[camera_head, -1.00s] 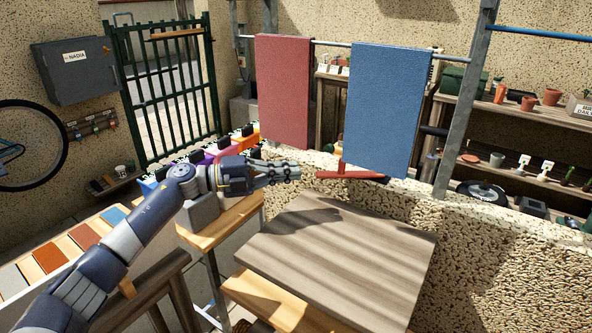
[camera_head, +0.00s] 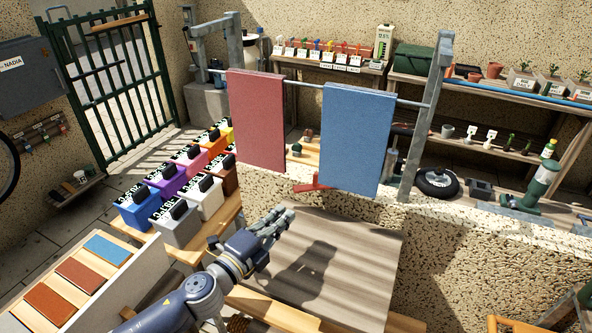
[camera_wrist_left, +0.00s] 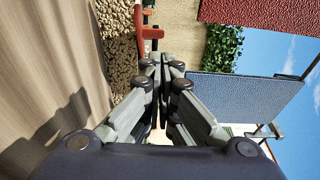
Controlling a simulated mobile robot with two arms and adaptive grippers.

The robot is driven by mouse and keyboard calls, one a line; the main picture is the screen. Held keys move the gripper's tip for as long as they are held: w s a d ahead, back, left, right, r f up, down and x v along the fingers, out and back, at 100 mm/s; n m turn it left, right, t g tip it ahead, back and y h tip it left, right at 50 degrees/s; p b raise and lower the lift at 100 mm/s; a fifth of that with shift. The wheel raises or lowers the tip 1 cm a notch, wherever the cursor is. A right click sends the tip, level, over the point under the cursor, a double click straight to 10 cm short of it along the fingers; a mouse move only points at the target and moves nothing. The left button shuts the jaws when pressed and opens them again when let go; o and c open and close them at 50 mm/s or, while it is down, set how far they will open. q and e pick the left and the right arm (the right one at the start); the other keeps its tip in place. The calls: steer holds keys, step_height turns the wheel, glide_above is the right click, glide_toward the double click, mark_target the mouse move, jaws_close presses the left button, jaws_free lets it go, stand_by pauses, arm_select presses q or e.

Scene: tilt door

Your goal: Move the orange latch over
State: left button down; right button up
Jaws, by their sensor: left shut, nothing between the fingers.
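A red-orange bar-like piece (camera_head: 312,184), which may be the orange latch, sits at the top of the rough low wall (camera_head: 300,192), below the two hanging towels. The blue towel partly hides it. It also shows at the top of the left wrist view (camera_wrist_left: 151,33), beyond my fingertips. My left gripper (camera_head: 279,219) is shut and empty, above the grey wooden tabletop (camera_head: 350,258). It is on the near side of the wall, apart from the red-orange piece. In the left wrist view the closed fingers (camera_wrist_left: 163,62) point toward the wall. My right gripper is not in view.
A red towel (camera_head: 258,120) and a blue towel (camera_head: 356,140) hang from a rail above the wall. Coloured bins (camera_head: 168,182) stand at left, near a green gate (camera_head: 105,85). An orange frame (camera_head: 530,325) shows at bottom right. The tabletop is clear.

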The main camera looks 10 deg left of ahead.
arm_select(q)
steer(key=p+x, duration=0.1)
steer(key=x, duration=1.2)
steer(key=shift+w+d+p, duration=0.2)
steer(key=shift+w+p, duration=0.15)
steer(key=shift+p, duration=0.05)
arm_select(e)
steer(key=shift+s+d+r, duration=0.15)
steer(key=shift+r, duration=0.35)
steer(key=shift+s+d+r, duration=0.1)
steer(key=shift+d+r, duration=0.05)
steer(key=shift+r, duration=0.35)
arm_select(q)
steer(key=shift+f, duration=0.1)
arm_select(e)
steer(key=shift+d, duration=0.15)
